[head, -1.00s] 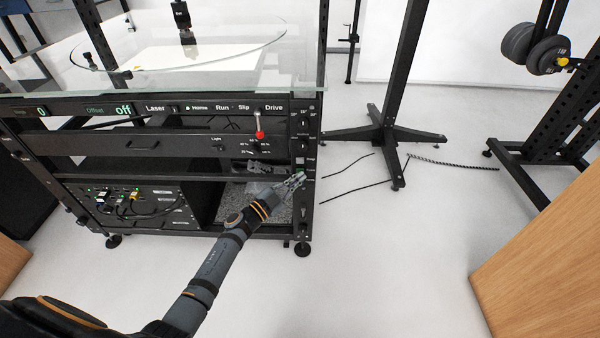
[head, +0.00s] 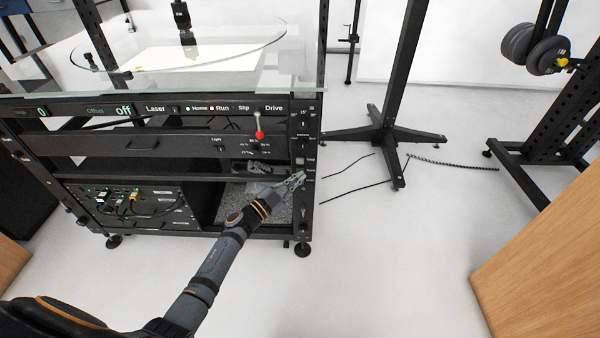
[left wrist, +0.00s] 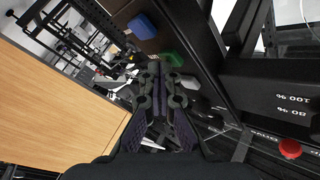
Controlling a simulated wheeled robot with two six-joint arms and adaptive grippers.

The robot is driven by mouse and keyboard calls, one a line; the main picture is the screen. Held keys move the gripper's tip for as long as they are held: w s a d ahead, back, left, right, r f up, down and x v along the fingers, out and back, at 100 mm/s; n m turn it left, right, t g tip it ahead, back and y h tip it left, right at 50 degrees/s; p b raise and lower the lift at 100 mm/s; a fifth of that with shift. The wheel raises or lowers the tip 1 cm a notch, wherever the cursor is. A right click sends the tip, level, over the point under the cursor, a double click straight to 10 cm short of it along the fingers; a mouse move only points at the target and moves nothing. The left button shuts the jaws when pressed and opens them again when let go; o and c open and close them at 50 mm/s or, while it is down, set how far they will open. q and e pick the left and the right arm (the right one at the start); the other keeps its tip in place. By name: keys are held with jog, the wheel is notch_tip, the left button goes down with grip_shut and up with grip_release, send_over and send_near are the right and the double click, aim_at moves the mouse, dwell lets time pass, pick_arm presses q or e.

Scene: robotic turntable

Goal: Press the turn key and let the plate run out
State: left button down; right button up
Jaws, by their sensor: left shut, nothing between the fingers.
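The column of keys is on the rack's right-hand post. In the left wrist view a green key (left wrist: 172,58) lies right at my fingertips, between a blue key (left wrist: 142,27) and a pale key (left wrist: 190,82). I cannot tell which label belongs to the green key, or whether it is pressed in. My left gripper (head: 300,176) is shut and empty, its tips at the post; it also shows in the left wrist view (left wrist: 160,68). The round glass plate (head: 245,47) is on top of the rack. My right gripper is out of view.
A red-knobbed lever (head: 259,134) stands on the panel, above and left of my gripper. A dark stand (head: 390,135) with cables on the floor is to the right. A wooden panel (head: 540,250) is at the lower right.

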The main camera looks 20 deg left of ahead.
pick_arm(q)
jog(key=shift+s+d+p, duration=0.2)
jog(key=shift+s+p, duration=0.2)
jog(key=shift+s, duration=0.3)
jog(key=shift+s+d+p, duration=0.25)
jog(key=shift+s+p, duration=0.2)
jog(key=shift+s, duration=0.35)
jog(key=shift+s+d+p, duration=0.2)
jog(key=shift+s+p, duration=0.2)
jog(key=shift+s, duration=0.4)
jog(key=shift+s+d+p, duration=0.25)
jog(key=shift+s+p, duration=0.2)
jog(key=shift+s, duration=0.35)
dwell(4.0)
